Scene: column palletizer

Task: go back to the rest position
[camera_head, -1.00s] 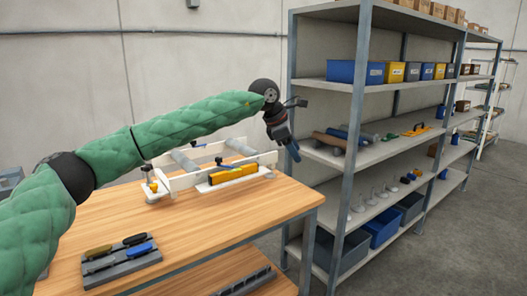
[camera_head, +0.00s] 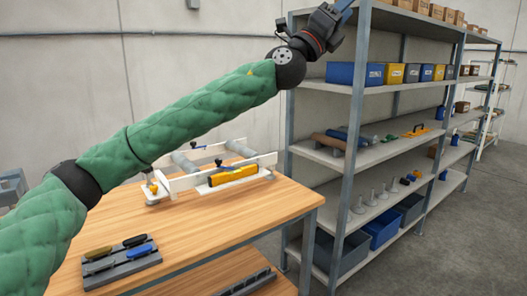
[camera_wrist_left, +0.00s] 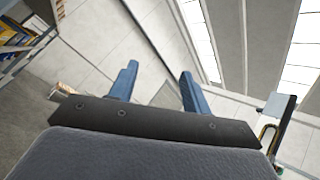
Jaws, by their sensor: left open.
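My left arm in its green sleeve reaches up across the head view from the lower left. My left gripper (camera_head: 345,8) is high at the top, in front of the shelf's upper left corner, and partly cut off by the frame edge. In the left wrist view its two blue fingers (camera_wrist_left: 157,90) stand apart with nothing between them. Behind them are wall and ceiling. My right gripper is in neither view.
A wooden workbench (camera_head: 250,205) carries a white frame fixture with a yellow block (camera_head: 233,174) and a grey tray (camera_head: 121,268) with several tools. A metal shelf (camera_head: 363,100) with bins (camera_head: 345,73) stands right, close to the gripper. Grey floor (camera_head: 450,240) is clear.

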